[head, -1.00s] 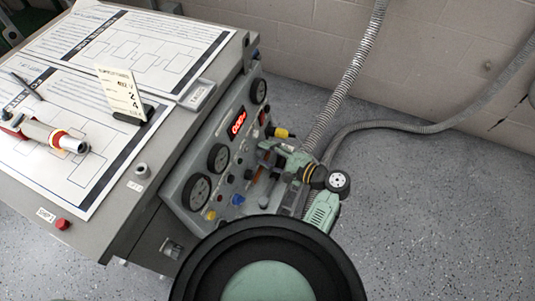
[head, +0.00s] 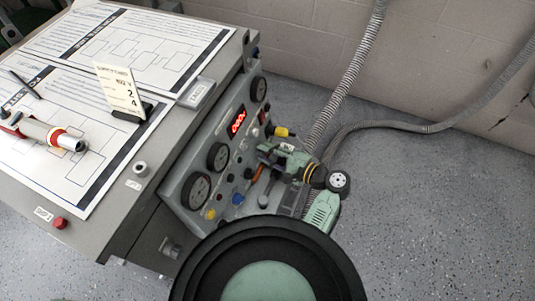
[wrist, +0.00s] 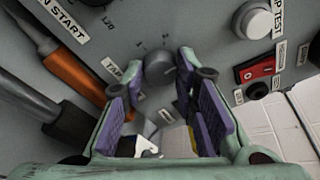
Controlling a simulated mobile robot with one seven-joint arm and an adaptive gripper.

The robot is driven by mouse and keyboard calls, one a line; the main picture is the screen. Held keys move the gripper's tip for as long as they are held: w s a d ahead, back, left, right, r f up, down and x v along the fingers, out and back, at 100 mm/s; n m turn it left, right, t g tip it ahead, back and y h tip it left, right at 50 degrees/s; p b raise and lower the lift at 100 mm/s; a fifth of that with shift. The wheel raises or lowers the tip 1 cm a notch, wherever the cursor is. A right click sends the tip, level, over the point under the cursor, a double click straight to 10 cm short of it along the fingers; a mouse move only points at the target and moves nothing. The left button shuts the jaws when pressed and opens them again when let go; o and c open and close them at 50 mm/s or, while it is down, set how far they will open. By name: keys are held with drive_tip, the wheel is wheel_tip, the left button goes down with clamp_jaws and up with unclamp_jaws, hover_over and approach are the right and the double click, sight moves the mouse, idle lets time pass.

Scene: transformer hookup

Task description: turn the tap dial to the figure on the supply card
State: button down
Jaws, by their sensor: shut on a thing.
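The tap dial (wrist: 158,68) is a grey round knob on the grey panel, with small marks around it and a partly hidden label beginning "TAP" to its left. My gripper (wrist: 160,80) has its purple-padded fingers on either side of the dial and is shut on it. In the head view my gripper (head: 266,158) reaches the panel front and hides the dial.
The panel has a lit red display (head: 237,121), its digits unclear, and several round gauges (head: 196,190). An orange-handled item (wrist: 75,75) lies close left of my gripper. A red switch (wrist: 256,71) and a white button (wrist: 256,22) are to the right. Grey hoses hang behind.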

drive_tip(key=n+b, duration=0.2)
drive_tip(key=n+y+b, duration=0.1)
drive_tip(key=n+b, duration=0.4)
drive_tip(key=shift+f+n+t+b, duration=0.3)
drive_tip(key=shift+f+n, duration=0.05)
drive_tip(key=shift+n, duration=0.05)
drive_tip(key=shift+r+n+y+b, duration=0.1)
drive_tip(key=shift+n+y+b, duration=0.3)
drive_tip(key=shift+n+b, duration=0.3)
drive_tip(key=shift+r, duration=0.1)
drive_tip(key=c, duration=1.3)
unclamp_jaws()
